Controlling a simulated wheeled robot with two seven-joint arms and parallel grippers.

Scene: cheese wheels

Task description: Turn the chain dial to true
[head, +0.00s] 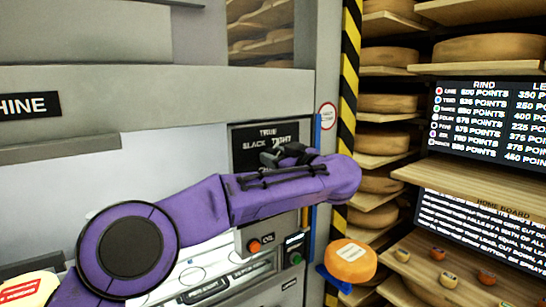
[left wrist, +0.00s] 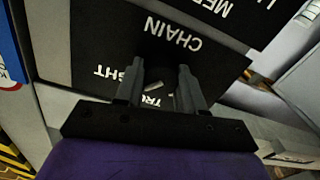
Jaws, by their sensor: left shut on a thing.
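The chain dial (left wrist: 158,90) sits on a black panel (left wrist: 100,50) marked CHAIN, TRUE and TIGHT. In the left wrist view the lettering is turned around and partly covered by the fingers. A small light mark shows between the fingers, but I cannot tell which word it points to. My left gripper (left wrist: 160,82) is shut on the dial, one finger on each side of it. In the head view the panel (head: 239,160) reads TRUE, SLACK and TIGHT, and my left gripper (head: 271,157) is at its front, hiding the dial. My right gripper is not in view.
Below my left arm is a control box with an orange button (head: 254,246) and a green button (head: 296,258). A yellow-black striped post (head: 348,85) stands right of the panel. Shelves of cheese wheels (head: 388,103) and an orange cheese (head: 350,261) are at the right.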

